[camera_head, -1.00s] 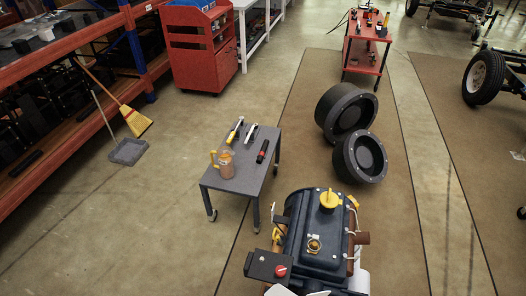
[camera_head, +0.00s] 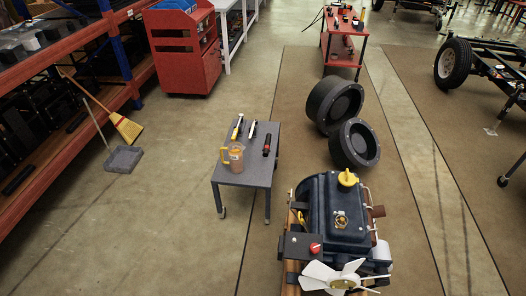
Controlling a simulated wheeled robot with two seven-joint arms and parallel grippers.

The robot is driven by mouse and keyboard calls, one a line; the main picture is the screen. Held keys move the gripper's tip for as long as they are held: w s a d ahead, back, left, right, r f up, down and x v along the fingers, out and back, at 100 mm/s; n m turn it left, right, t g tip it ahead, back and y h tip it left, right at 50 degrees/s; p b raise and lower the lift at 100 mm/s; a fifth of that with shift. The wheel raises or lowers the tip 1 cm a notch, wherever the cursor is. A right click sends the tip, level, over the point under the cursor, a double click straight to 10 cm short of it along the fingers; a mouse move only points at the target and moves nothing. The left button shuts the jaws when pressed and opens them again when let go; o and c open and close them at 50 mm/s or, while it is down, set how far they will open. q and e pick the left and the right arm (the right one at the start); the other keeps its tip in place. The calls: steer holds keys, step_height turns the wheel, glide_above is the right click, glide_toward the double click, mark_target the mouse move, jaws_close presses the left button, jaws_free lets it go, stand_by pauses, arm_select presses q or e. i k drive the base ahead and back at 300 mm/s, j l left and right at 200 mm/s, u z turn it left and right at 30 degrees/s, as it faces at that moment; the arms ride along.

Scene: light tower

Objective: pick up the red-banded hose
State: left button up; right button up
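A short dark cylinder with a red band (camera_head: 266,146), which looks like the red-banded hose, lies near the right edge of a small grey table (camera_head: 242,176). It is too small to make out fully. A jug with a yellow handle and brownish contents (camera_head: 236,157) stands at the table's front left. Two slim tools lie behind it, one yellow and white (camera_head: 238,127) and one white and dark (camera_head: 253,130). Neither of my grippers is in view.
A dark blue engine (camera_head: 337,215) with a white fan (camera_head: 342,277) stands at the front right. Two large black wheel-like rings (camera_head: 354,145) lie behind it. A red cabinet (camera_head: 181,55), broom (camera_head: 126,128) and dustpan (camera_head: 123,159) are at left. Floor left of the table is clear.

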mark_target(266, 149)
steer(key=i+j+z, duration=0.2)
steer(key=j+z, duration=0.2)
steer(key=j, duration=0.35)
steer(key=i+j+z, duration=0.1)
steer(key=j+z, duration=0.25)
steer(key=j, duration=0.4)
steer(key=j+z, duration=0.4)
steer(key=j, duration=0.4)
